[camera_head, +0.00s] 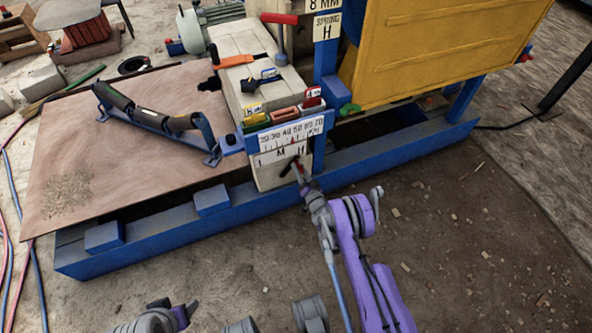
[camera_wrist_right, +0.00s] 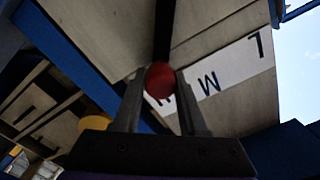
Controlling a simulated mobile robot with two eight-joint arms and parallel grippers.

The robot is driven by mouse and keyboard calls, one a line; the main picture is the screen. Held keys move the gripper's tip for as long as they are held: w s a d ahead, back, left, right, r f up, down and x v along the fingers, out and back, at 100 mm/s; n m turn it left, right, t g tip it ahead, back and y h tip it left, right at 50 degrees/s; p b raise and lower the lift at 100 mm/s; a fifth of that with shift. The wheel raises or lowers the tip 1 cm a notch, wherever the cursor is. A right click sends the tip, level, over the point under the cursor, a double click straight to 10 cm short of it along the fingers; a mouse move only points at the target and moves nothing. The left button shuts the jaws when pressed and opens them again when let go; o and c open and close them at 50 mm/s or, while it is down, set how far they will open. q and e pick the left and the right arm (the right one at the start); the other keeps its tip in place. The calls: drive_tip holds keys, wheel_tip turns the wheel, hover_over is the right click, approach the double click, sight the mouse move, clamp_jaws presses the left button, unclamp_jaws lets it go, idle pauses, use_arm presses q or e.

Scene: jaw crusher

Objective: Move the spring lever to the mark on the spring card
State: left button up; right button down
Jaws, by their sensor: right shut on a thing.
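The spring lever's red knob (camera_wrist_right: 159,80) is between the two fingers of my right gripper (camera_wrist_right: 160,100) in the wrist view. In the head view my right gripper (camera_head: 302,176) is shut on the lever at the front of the crusher's pale block, just below the white L M H strip (camera_head: 280,154). The lever shows there only as small dark and red bits below M and H; its exact setting is hard to tell. The spring card (camera_head: 327,26) reads "SPRING H". Purple parts at the bottom left may be my left arm; its jaws are not clear.
A numbered scale (camera_head: 291,135) sits above the strip. The blue base frame (camera_head: 150,236) runs along the front. A yellow panel (camera_head: 450,45) stands right. Bare ground lies in front.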

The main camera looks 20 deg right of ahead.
drive_tip(key=shift+d+f+m, duration=0.15)
drive_tip(key=shift+d+m, duration=0.1)
drive_tip(key=shift+m, duration=0.05)
idle(0.4)
drive_tip(key=shift+c, duration=2.4)
unclamp_jaws()
drive_tip(key=shift+f, duration=0.1)
